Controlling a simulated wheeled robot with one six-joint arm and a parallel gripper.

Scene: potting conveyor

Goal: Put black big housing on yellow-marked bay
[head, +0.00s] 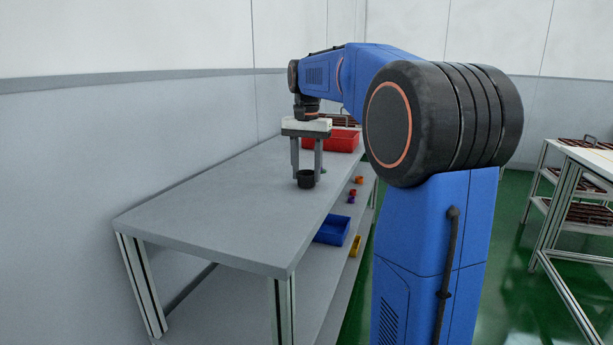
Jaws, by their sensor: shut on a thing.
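My gripper (306,168) points down over the grey table, with one finger at each side of a black round housing (305,180). It is shut on this housing at its fingertips. The housing is small in view and looks upright, at or just above the tabletop; I cannot tell whether it touches. No yellow-marked bay can be made out in this view.
The grey table (215,205) is clear in front of the gripper. A red bin (343,141) stands behind it. A blue bin (332,230) and several small coloured parts lie on the lower shelf. A rack (570,205) with trays stands at the right.

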